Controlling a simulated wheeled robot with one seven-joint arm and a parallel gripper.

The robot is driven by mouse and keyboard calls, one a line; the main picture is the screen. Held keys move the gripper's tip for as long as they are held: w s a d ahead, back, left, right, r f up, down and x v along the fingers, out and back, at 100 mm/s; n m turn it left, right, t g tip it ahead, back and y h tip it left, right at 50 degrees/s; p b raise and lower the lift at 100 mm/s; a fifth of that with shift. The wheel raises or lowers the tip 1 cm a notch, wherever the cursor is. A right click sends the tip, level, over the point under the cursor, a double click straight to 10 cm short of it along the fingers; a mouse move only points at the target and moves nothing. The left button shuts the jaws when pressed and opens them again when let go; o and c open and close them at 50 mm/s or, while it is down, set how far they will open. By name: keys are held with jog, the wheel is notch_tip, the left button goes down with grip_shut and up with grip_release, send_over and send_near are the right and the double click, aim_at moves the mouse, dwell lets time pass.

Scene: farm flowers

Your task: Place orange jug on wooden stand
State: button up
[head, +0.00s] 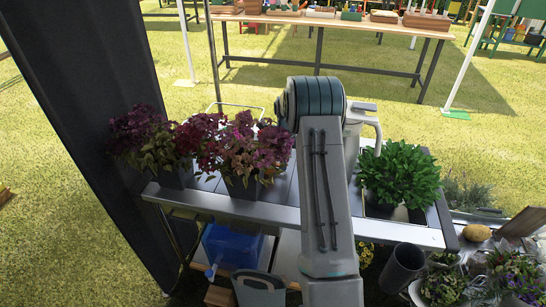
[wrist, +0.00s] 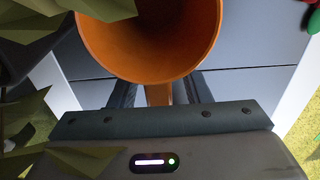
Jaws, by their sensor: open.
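In the wrist view, the orange jug (wrist: 150,42) stands with its open mouth facing the camera, on a dark grey slatted surface. Its handle (wrist: 158,95) points toward my gripper (wrist: 158,88). My gripper is open, with one finger on each side of the handle and a gap showing on both sides. The jug's base is hidden. In the head view my arm covers the jug and my gripper. I cannot pick out the wooden stand for certain in either view.
The grey table (head: 270,212) holds purple flowers (head: 245,150) on the left and a green leafy plant (head: 400,172) on the right. A blue container (head: 232,245) sits below. A dark pot (head: 402,268) stands in front. A long wooden table (head: 345,27) is far behind, across open grass.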

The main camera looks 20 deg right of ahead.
jog(key=shift+f, duration=0.55)
grip_shut()
jog(key=shift+r, duration=0.1)
